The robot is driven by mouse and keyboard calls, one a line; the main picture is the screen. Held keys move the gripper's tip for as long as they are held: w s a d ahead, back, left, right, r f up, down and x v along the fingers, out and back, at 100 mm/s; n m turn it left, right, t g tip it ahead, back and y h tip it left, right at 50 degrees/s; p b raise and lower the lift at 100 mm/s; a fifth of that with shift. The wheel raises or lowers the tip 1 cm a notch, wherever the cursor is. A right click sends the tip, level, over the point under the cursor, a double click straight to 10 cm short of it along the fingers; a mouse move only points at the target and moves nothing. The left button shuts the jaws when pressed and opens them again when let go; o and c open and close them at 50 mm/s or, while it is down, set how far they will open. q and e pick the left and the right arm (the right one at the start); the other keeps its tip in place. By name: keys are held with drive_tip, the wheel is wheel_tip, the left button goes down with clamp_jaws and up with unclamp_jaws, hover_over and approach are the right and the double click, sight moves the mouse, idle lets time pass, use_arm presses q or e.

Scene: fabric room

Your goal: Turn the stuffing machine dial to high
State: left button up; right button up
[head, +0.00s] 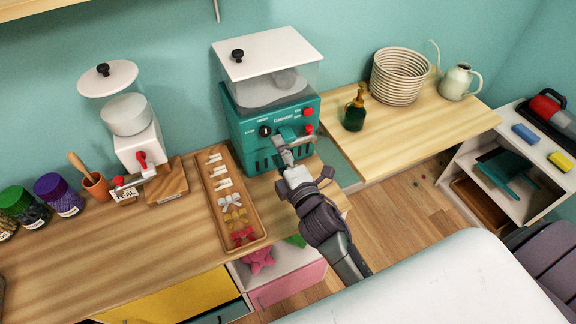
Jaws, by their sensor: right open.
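The stuffing machine (262,150) is a teal box with a clear hopper and a white lid (266,52), standing at the back of the wooden counter. Its black dial (265,130) is on the left of the front panel, with small labels around it that are too small to read surely. My right gripper (293,139) is in front of the panel, just right of the dial and apart from it, with its fingers open and nothing between them. It hides part of the lower panel. My left gripper is not in view.
Red buttons (308,112) sit at the panel's right. A wooden tray (222,207) of bows and labels lies in front of the machine. A white dispenser (136,140) stands left. A green pump bottle (355,110) and woven basket (397,78) stand on the right counter.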

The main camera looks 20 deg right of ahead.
drive_tip(key=s, duration=0.6)
drive_tip(key=shift+s, duration=0.15)
drive_tip(key=shift+d, duration=0.15)
drive_tip(key=s+d+f+m+g+h, duration=0.3)
drive_tip(key=s+d+f+m+g, duration=0.3)
drive_tip(key=m, duration=0.5)
drive_tip(key=s+a+f+m+g+y, duration=0.1)
drive_tip(key=s+a+f+m+g, duration=0.2)
drive_tip(key=s, duration=0.4)
drive_tip(key=s+a+f+m+g+y, duration=0.1)
drive_tip(key=s+m+g+y, duration=0.1)
drive_tip(key=s+g, duration=0.45)
wheel_tip(320, 180, down, 25)
drive_tip(key=s+b, duration=0.1)
drive_tip(key=s, duration=0.1)
drive_tip(key=s+d+f+g, duration=0.1)
drive_tip(key=s+d+f, duration=0.2)
drive_tip(key=s+f, duration=1.3)
wheel_tip(320, 180, down, 3)
drive_tip(key=shift+s+r+h+b, duration=0.1)
drive_tip(key=shift+s+h+b, duration=0.2)
drive_tip(key=shift+b, duration=0.1)
